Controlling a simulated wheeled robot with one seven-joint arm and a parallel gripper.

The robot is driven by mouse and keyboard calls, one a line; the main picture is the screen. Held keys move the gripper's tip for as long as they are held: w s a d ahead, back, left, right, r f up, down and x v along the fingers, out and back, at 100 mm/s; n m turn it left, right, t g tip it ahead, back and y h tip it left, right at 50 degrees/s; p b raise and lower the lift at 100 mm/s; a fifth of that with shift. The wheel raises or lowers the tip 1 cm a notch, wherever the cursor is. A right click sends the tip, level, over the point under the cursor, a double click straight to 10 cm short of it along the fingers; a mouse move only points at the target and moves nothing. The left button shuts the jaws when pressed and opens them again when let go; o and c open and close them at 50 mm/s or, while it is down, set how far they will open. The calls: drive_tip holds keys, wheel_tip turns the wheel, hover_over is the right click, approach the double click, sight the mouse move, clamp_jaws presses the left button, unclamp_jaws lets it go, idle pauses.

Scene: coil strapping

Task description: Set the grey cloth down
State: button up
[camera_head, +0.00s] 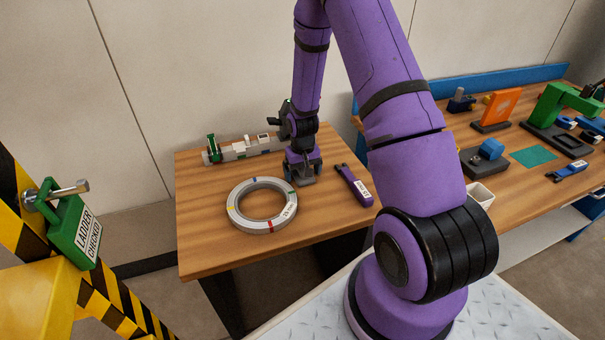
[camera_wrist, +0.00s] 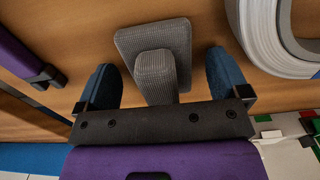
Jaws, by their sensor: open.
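The grey cloth (camera_wrist: 182,42) is a woven-looking grey pad with a raised grey block (camera_wrist: 156,72) on top. It lies on the wooden table in the wrist view, between the two blue fingers of my gripper (camera_wrist: 160,80). The fingers stand apart, with visible gaps on both sides of the block. In the head view my gripper (camera_head: 302,172) is low over the table, beside the coil, and mostly hides the cloth.
A pale ring-shaped coil (camera_head: 235,210) with coloured marks lies left of my gripper. A purple labelled tool (camera_head: 354,185) lies to the right. The table's front left (camera_head: 200,245) is clear.

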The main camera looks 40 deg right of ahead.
drive_tip(key=c, duration=1.3)
drive_tip(key=shift+o, duration=0.2)
drive_tip(key=shift+r, duration=0.15)
